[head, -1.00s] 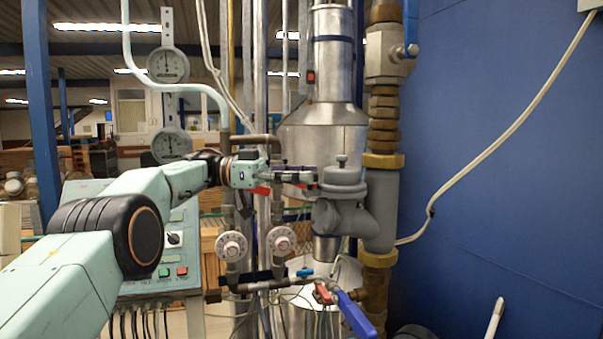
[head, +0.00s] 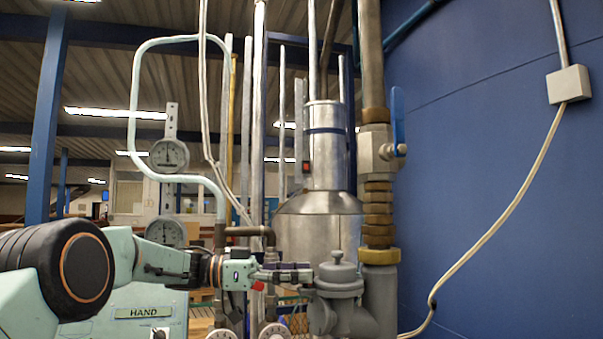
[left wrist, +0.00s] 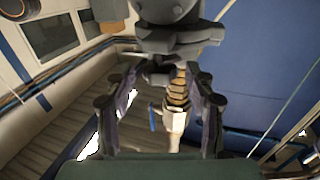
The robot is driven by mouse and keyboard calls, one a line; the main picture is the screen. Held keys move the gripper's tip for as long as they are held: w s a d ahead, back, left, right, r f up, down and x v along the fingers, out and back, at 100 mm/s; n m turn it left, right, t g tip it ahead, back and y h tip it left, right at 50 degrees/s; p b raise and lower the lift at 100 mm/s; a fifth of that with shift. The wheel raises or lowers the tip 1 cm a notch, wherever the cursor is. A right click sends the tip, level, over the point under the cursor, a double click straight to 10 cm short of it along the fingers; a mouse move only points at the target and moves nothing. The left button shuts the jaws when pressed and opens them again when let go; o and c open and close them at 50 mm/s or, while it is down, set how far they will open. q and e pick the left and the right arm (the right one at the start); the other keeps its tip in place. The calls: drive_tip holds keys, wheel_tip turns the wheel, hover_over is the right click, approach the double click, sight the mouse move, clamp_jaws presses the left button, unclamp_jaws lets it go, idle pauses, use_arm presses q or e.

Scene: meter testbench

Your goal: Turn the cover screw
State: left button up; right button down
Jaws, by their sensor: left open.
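The grey cast body (head: 350,315) stands at the lower middle of the head view, with a round cover (head: 340,273) on top. The small cover screw (head: 337,257) stands upright at the cover's centre. My left gripper (head: 310,273) reaches in from the left, level with the cover and at its left edge. I cannot tell whether it touches. In the left wrist view the open fingers (left wrist: 158,110) show on both sides, with the grey body (left wrist: 175,40) upside down at the top. My right gripper is not in view.
A metal cone-shaped vessel (head: 318,225) and brass fittings (head: 378,215) stand close behind the cover. Dial gauges (head: 169,155), pale pipes and knobs (head: 274,332) are to the left. A blue wall (head: 490,190) with a cable fills the right; space before it is clear.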

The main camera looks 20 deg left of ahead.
use_arm(q)
drive_tip(key=shift+s+r+n+t, duration=0.1)
drive_tip(key=shift+s+n+t, duration=0.05)
drive_tip(key=shift+n+t, duration=0.2)
